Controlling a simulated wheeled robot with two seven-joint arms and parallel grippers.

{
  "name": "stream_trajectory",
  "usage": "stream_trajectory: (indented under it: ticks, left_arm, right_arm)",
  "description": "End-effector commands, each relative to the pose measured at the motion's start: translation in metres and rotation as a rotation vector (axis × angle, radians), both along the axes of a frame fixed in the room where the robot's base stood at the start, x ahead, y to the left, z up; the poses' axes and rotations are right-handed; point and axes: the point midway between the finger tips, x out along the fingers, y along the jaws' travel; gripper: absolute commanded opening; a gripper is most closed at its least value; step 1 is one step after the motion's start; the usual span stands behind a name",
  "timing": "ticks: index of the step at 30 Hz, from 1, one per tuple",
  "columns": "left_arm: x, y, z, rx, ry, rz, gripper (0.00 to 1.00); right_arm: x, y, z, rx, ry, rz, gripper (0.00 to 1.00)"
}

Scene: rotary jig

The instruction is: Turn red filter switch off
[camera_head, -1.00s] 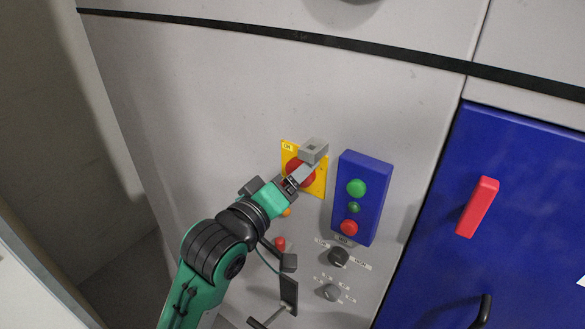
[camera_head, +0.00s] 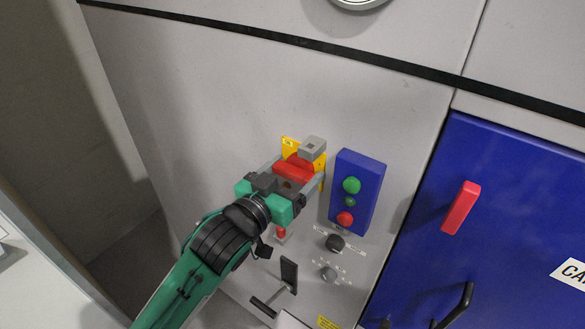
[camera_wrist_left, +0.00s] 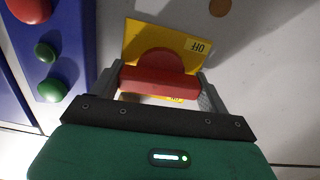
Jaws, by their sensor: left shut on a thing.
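The red filter switch (camera_head: 291,170) is a red rotary knob with a raised bar on a yellow plate (camera_head: 289,145) on the grey cabinet front. It also shows in the left wrist view (camera_wrist_left: 160,82). Its plate there (camera_wrist_left: 138,38) carries an upside-down "OFF" label at the right and another label partly hidden below the bar. My left gripper (camera_head: 297,173) is shut on the red bar, one finger at each end, as the left wrist view (camera_wrist_left: 157,85) shows. The bar lies roughly across the gripper. My right gripper is not in view.
A blue button box (camera_head: 366,170) with green and red buttons stands close to the right of the switch. Below are a black knob (camera_head: 335,243) and a grey knob (camera_head: 328,274). A grey block (camera_head: 312,148) sits by the plate's upper right. A blue door (camera_head: 520,205) is farther right.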

Motion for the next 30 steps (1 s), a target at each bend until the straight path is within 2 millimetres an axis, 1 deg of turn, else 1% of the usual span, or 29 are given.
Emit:
stream_trajectory:
  ticks: [9, 23, 24, 26, 27, 30]
  left_arm:
    - [0.0, 0.0, -0.0017, 0.073, -0.047, 0.0, 0.55]
    - [0.0, -0.0001, -0.0021, 0.081, -0.054, 0.0, 0.55]
    - [0.0, 0.0, -0.002, 0.08, -0.053, 0.0, 0.86]
    - [0.0, 0.0, -0.0018, 0.08, -0.053, 0.0, 0.98]
    - [0.0, 0.0, -0.0016, 0.079, -0.054, 0.0, 1.0]
    - [-0.0001, 0.0001, -0.0011, 0.078, -0.054, 0.0, 1.0]
  right_arm:
    - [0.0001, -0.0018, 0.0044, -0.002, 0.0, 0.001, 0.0]
    - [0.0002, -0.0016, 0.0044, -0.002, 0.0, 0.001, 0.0]
    - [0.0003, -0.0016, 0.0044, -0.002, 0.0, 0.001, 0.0]
    - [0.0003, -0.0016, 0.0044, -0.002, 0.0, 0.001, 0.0]
    - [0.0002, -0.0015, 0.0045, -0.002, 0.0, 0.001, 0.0]
    - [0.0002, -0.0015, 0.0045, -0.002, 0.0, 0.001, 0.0]
